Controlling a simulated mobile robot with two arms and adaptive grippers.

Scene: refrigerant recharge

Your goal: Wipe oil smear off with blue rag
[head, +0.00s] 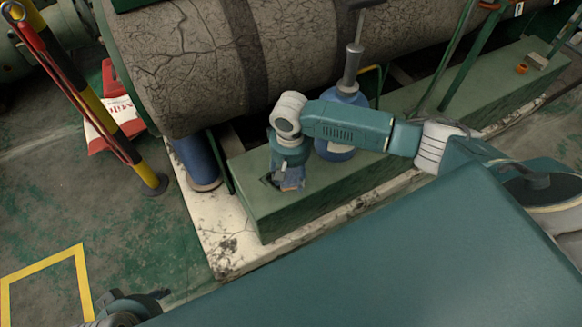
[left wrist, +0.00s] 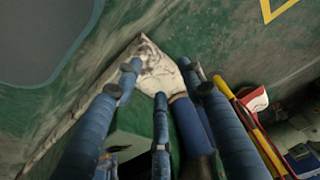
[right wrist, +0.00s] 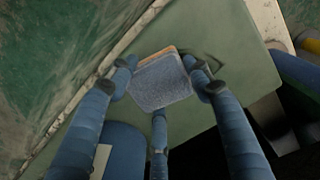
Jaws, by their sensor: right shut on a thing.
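The blue rag (right wrist: 163,84) is between the fingertips of my right gripper (right wrist: 160,72), which is shut on it. The rag looks folded, with an orange-tan edge showing behind it. In the head view the rag (head: 290,178) hangs below my right gripper (head: 287,172), at the top of the green plinth (head: 330,192) near its left end. A dark mark (head: 268,181) shows on the plinth beside the rag; part of it is hidden by the gripper.
A large cracked grey tank (head: 180,70) lies behind the plinth. A blue cylinder (head: 341,110) with a handle stands behind my right arm.

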